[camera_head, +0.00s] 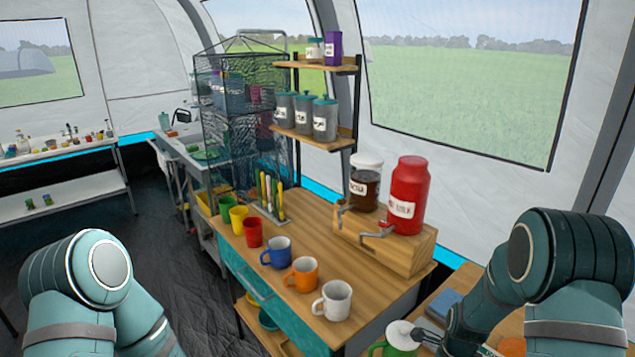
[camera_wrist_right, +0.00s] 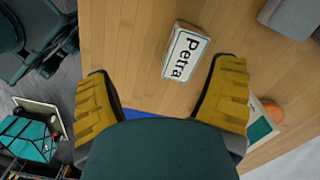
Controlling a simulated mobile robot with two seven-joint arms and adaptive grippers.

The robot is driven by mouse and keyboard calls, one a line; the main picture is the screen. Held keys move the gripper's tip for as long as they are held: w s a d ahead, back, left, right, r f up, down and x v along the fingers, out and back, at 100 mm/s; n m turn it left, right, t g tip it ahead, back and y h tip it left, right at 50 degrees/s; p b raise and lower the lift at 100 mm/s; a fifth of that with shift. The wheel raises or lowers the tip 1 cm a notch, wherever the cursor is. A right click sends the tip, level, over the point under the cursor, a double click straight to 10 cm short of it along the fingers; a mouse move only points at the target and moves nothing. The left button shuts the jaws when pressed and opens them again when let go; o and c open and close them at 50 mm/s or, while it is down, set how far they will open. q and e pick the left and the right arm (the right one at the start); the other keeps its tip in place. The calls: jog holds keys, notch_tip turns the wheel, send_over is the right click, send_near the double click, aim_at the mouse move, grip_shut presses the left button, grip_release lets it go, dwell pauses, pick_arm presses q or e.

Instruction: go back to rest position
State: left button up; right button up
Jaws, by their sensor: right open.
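My right gripper (camera_wrist_right: 165,70) is open, its two yellow-padded fingers spread wide over a wooden surface in the right wrist view. A white block lettered "Petra" (camera_wrist_right: 186,52) lies between and beyond the fingertips, and neither finger touches it. In the head view, my right arm (camera_head: 560,270) is bent at the lower right, its far end low beside a green and white pot. My left arm (camera_head: 85,275) shows at the lower left, and its gripper is out of the picture.
A wooden counter (camera_head: 375,292) holds a white mug (camera_head: 333,300), an orange mug (camera_head: 302,274), a blue mug (camera_head: 276,252), a red jar (camera_head: 408,195) and a dark jar (camera_head: 365,185). The green and white pot (camera_head: 400,338) stands near my right arm. Open floor (camera_head: 160,235) lies left.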

jog(key=s+a+f+n+y, duration=0.1)
jog(key=s+a+f+n, duration=0.2)
jog(key=s+a+n, duration=0.4)
jog(key=s+a+f+n+t+y, duration=0.1)
jog(key=s+a+f+n+y, duration=0.1)
jog(key=s+a+n, duration=0.5)
jog(key=a+n, duration=0.4)
jog(key=n, duration=0.3)
jog(key=shift+s+a+f+y, duration=0.3)
jog(key=shift+s+a+f, duration=0.05)
jog(key=shift+f, duration=0.05)
